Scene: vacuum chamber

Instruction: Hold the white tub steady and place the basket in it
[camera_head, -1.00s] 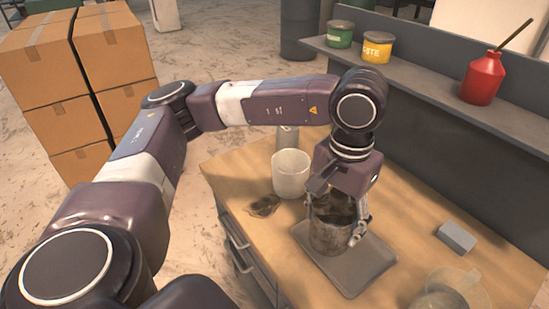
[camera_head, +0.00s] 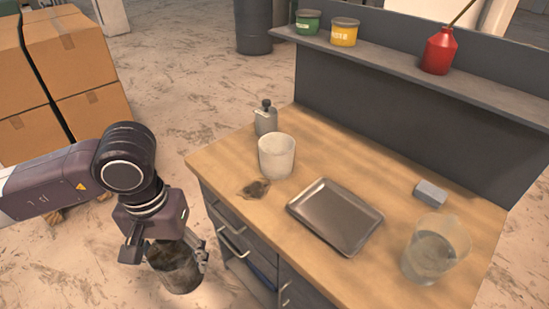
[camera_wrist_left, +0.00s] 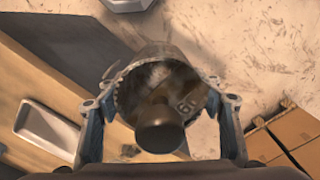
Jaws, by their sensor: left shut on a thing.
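The basket (camera_head: 176,268), a dark, worn metal cylinder, hangs in my left gripper (camera_head: 167,256) in the head view. The gripper is shut on it, with fingers on both sides. They are off the table's left side, above the floor. In the left wrist view the basket (camera_wrist_left: 163,75) sits between the two fingers, with a dark round knob in front of it. The white tub (camera_head: 277,157) stands upright on the wooden table, to the right of and beyond the gripper, with nothing touching it. My right gripper is not in view.
An empty grey tray (camera_head: 335,216) lies mid-table. Cardboard boxes (camera_head: 75,65) stand left.

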